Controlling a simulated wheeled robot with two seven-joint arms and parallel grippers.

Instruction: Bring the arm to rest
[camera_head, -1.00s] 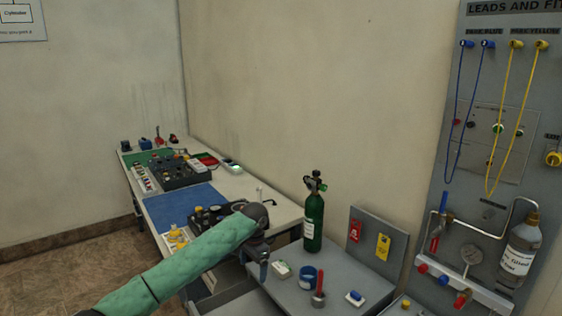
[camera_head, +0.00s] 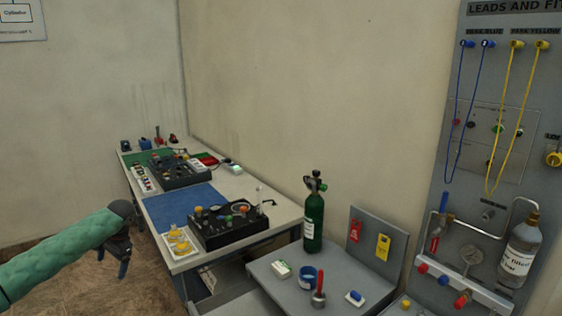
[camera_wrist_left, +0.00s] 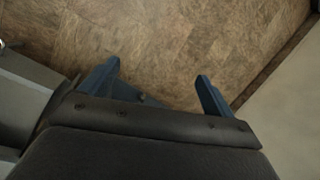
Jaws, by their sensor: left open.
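My left arm comes in from the left in a green sleeve. Its gripper (camera_head: 115,262) hangs over the floor, left of the long workbench and clear of it, pointing down. In the left wrist view the two blue fingers (camera_wrist_left: 158,88) stand apart with only brown floor between them, so it is open and empty. My right gripper is in no view.
The long bench (camera_head: 262,193) carries a blue mat (camera_head: 185,205), a black control box (camera_head: 222,234) and a tray of yellow parts (camera_head: 180,240). A green cylinder (camera_head: 314,222) stands on the grey table (camera_head: 275,284). A grey lead board (camera_head: 455,180) is at right. Floor at left is free.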

